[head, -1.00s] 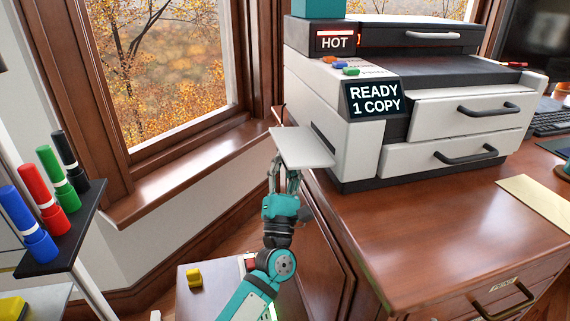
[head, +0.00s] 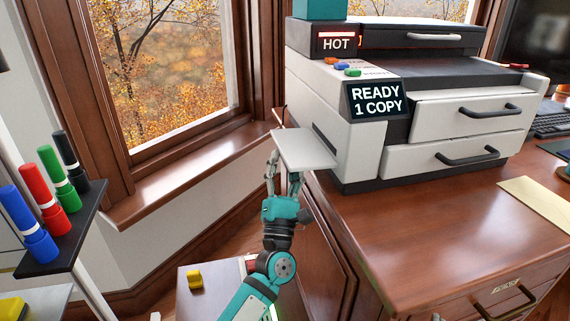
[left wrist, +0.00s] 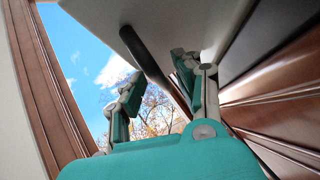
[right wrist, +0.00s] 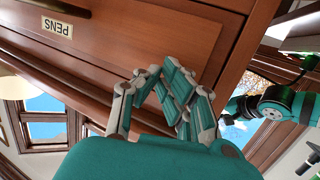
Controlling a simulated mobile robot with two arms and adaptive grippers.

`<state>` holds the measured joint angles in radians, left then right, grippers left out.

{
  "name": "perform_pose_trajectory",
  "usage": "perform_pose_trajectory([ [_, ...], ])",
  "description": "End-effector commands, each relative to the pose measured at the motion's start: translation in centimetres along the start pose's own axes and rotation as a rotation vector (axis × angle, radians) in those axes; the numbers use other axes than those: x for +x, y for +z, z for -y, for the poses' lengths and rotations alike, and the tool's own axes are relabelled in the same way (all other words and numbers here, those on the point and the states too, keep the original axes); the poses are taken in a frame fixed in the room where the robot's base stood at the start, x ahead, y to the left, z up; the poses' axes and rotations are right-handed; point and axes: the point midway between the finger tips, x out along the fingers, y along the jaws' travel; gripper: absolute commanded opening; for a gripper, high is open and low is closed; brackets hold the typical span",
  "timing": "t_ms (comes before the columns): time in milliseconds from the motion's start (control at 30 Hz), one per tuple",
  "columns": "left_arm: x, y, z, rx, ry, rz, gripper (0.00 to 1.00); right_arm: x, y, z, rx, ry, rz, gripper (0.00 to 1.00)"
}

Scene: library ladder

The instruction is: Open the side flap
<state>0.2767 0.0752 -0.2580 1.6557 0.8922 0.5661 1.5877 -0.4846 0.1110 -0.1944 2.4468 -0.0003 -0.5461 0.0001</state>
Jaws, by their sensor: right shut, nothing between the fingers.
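The copier (head: 353,136) stands on the wooden desk. A flat white plate (head: 305,149) sticks out level from its left side beside a dark slot; I cannot tell whether this is the side flap. My left gripper (head: 283,158) is upright at the plate's near edge, fingers apart. In the left wrist view, my left gripper (left wrist: 155,75) is open below a pale panel (left wrist: 185,22) with a dark bar (left wrist: 146,55) running past its fingers; contact is unclear. My right gripper (right wrist: 178,82) is shut and empty in the right wrist view, in front of the desk drawers.
A red-lit HOT sign (head: 337,43) is on the copier's upper part. A marker rack (head: 62,228) stands at left. The window sill (head: 190,178) lies behind my left arm. The desk top (head: 430,215) is clear in front of the copier.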

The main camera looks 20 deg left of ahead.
Motion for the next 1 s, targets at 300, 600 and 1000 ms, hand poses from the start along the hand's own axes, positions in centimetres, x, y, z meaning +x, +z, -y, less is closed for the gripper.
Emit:
perform_pose_trajectory([
  [300, -1.3, 0.0, 0.1, -0.001, -0.003, 0.0, 0.33, 0.0, 0.0, 0.1, -0.001, -0.002, 0.0, 0.0],
  [600, -7.6, 0.0, 0.1, 0.0, -0.005, -0.002, 0.33, 0.0, 0.0, 0.0, -0.001, -0.001, 0.0, 0.0],
  [1000, -12.0, 0.0, -0.1, 0.0, 0.001, 0.0, 0.33, 0.0, 0.0, 0.0, 0.0, -0.001, 0.0, 0.0],
])
